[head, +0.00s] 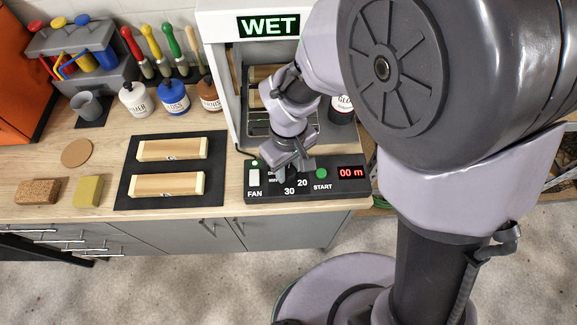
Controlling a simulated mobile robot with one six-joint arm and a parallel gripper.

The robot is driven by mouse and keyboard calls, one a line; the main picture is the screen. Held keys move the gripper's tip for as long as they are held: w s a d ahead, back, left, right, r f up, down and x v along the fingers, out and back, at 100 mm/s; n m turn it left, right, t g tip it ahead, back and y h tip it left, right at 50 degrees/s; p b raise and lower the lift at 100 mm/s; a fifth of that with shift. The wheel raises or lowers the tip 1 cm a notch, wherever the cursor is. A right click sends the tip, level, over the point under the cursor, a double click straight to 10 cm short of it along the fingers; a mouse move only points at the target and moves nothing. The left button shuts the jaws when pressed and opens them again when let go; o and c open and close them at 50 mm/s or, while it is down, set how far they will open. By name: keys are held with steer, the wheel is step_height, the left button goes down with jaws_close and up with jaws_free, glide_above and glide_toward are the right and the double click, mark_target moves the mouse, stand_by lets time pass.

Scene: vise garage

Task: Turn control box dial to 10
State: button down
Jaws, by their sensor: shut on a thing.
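The black control box (265,192) sits at the front edge of the workbench. Its printed marks 20 and 30 show beside and below my gripper; the mark 10 is not visible. My gripper (284,174) reaches down over the middle of the box and is shut on the dial, which it mostly hides. I cannot tell where the dial points. The red display (350,173) reads "00 m". A green START button (321,173) is right of my gripper, and a white FAN switch (254,178) is left of it.
A white cabinet (217,62) with a lit WET sign (268,26) stands behind the box. A black mat (133,190) with two wooden blocks lies to the left. Bottles, brushes and a grey cup (87,104) stand farther back. A sponge (88,190) and a cork block (38,192) are front left.

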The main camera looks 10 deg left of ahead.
mark_target(288, 170)
steer(key=m+b, duration=0.1)
steer(key=m, duration=0.4)
steer(key=shift+m+b, duration=0.55)
steer(key=shift+m, duration=1.75)
steer(key=c, duration=1)
jaws_free()
steer(key=shift+r, duration=0.1)
step_height(288, 170, up, 17)
steer(key=p, duration=0.6)
steer(key=shift+p, duration=0.4)
